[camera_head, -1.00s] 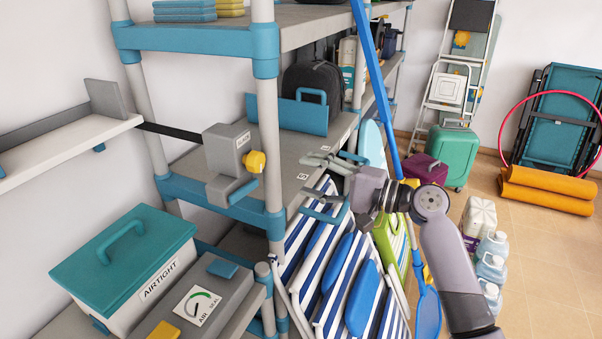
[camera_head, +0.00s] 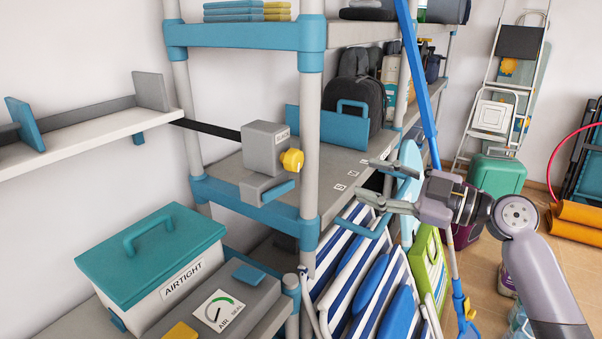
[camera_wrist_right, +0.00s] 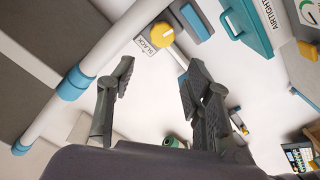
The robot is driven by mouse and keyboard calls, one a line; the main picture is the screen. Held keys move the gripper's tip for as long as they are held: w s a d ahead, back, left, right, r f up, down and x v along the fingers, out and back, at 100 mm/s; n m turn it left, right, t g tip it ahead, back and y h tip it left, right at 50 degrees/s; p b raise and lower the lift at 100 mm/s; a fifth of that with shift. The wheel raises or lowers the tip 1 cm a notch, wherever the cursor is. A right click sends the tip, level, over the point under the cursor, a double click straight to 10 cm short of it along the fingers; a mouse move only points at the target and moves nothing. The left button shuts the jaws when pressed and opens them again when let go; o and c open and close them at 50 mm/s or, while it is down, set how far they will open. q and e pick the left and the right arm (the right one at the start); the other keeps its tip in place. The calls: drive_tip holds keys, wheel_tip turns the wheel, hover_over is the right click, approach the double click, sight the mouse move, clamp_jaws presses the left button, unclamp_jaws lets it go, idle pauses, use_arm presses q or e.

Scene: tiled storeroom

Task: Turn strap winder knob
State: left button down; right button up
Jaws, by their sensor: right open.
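The strap winder (camera_head: 266,150) is a grey box on the shelf post, with a black strap (camera_head: 205,128) running left from it to the wall rail. Its yellow knob (camera_head: 292,161) faces right, and a blue lever (camera_head: 277,191) sits below. In the right wrist view the knob (camera_wrist_right: 161,35) shows beyond the fingertips, next to a label reading SLACK (camera_wrist_right: 145,46). My right gripper (camera_head: 368,180) is open and empty, to the right of the knob and apart from it. It also shows open in the wrist view (camera_wrist_right: 158,75). My left gripper is not in view.
The shelf post (camera_head: 310,130) stands just right of the knob, between it and my right gripper. An airtight box (camera_head: 175,285) sits lower left. Striped folded chairs (camera_head: 365,265) lean below my right gripper. A blue pole (camera_head: 420,80) stands behind it.

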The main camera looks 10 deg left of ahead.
drive_tip(key=n+b, duration=0.2)
drive_tip(key=n, duration=0.5)
drive_tip(key=n+p, duration=0.2)
drive_tip(key=p, duration=0.4)
approach(299, 162)
drive_tip(key=x, duration=0.8)
drive_tip(key=shift+w+a+r, duration=0.15)
drive_tip(key=shift+a, duration=0.2)
drive_tip(key=shift+w+a, duration=0.15)
drive_tip(key=shift+a, duration=0.25)
drive_tip(key=shift+c, duration=0.5)
